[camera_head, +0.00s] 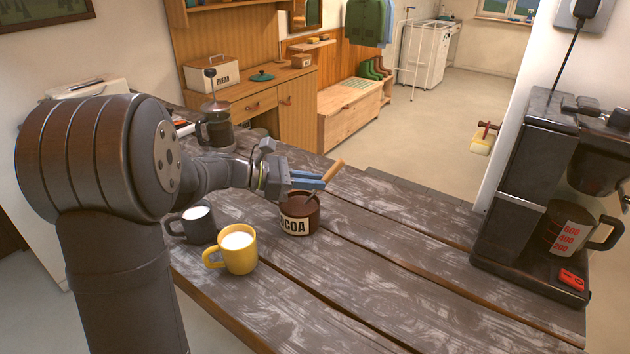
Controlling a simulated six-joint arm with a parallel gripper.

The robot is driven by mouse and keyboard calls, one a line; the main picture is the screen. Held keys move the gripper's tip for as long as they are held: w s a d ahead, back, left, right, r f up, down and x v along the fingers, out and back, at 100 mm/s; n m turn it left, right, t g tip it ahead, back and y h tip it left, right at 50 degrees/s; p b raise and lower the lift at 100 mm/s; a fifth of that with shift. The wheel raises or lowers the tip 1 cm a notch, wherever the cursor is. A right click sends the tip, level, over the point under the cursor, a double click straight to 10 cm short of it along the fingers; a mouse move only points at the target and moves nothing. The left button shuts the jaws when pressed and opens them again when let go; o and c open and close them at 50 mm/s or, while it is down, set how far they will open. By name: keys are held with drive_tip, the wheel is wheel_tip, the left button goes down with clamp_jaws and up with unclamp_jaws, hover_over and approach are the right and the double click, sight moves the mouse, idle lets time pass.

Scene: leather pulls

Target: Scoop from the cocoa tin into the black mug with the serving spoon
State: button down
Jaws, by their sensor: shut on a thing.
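The cocoa tin (297,224), brown with a cream "COCOA" label, stands upright on the wooden table. My gripper (322,180) is just above the tin's mouth, its blue fingers shut on the serving spoon. The spoon's wooden handle (335,172) sticks up to the right past the fingers. Its metal lower part slants down into the tin's mouth; the bowl is hidden. The black mug (200,232) stands left of the tin, below my arm, with white contents near its rim. Its left side is close to my arm.
A yellow mug (238,260) with white contents stands between the black mug and the tin, nearer the front edge. A french press (217,128) stands behind my arm. A coffee maker (527,170) with a jug stands at the right. The table (400,265) between tin and coffee maker is clear.

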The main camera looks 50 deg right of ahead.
sight(311, 195)
drive_tip(key=shift+w+a, duration=0.15)
drive_tip(key=shift+s+d, duration=0.45)
drive_tip(key=shift+s, duration=0.05)
drive_tip(key=shift+w+a, duration=0.35)
wheel_tip(311, 195, up, 6)
drive_tip(key=shift+r, duration=0.25)
idle(0.8)
idle(0.6)
